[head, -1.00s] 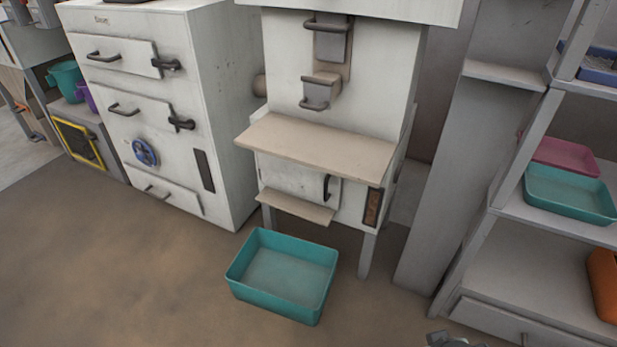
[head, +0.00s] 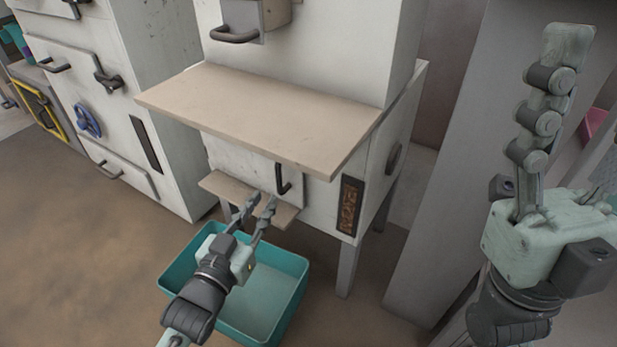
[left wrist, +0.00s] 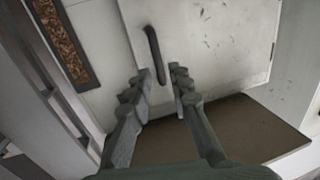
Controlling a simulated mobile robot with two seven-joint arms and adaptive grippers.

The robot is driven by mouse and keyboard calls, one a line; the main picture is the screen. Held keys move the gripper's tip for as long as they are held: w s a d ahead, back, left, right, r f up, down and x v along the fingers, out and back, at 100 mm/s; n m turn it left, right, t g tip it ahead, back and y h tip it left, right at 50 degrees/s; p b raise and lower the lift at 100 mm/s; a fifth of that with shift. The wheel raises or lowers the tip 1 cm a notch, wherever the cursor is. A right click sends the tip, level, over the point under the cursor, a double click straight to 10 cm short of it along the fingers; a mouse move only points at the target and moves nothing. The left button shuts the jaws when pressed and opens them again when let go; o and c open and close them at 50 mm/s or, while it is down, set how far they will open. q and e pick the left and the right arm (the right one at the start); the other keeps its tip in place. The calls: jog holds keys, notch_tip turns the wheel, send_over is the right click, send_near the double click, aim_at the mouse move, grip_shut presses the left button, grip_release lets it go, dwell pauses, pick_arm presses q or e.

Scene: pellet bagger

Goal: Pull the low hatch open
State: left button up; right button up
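The low hatch (head: 238,160) is a scuffed white panel under the beige shelf of the white machine, and it looks shut. Its dark upright handle (head: 282,179) is near the panel's right edge. My left gripper (head: 262,201) is open and empty, just below and in front of the handle. In the left wrist view the handle (left wrist: 154,52) stands ahead, its lower end appearing between the open fingertips (left wrist: 160,76); I see no grip on it. My right gripper (head: 550,80) is raised at the far right, seen edge-on, away from the hatch.
The beige shelf (head: 262,112) juts out above the hatch, and a small ledge (head: 222,188) sticks out below it. A teal bin (head: 262,318) stands on the floor under my left gripper. A grey upright panel (head: 440,190) stands to the right. Open floor lies at left.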

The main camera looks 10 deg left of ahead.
aim_at(278, 180)
pick_arm(q)
jog(key=w, duration=0.2)
jog(key=w+d+b, duration=0.1)
jog(key=w, duration=0.5)
jog(key=shift+d+r+b, duration=0.2)
jog(key=shift+d+b, duration=0.1)
jog(key=shift+b, duration=0.05)
jog(key=shift+c, duration=0.4)
grip_shut()
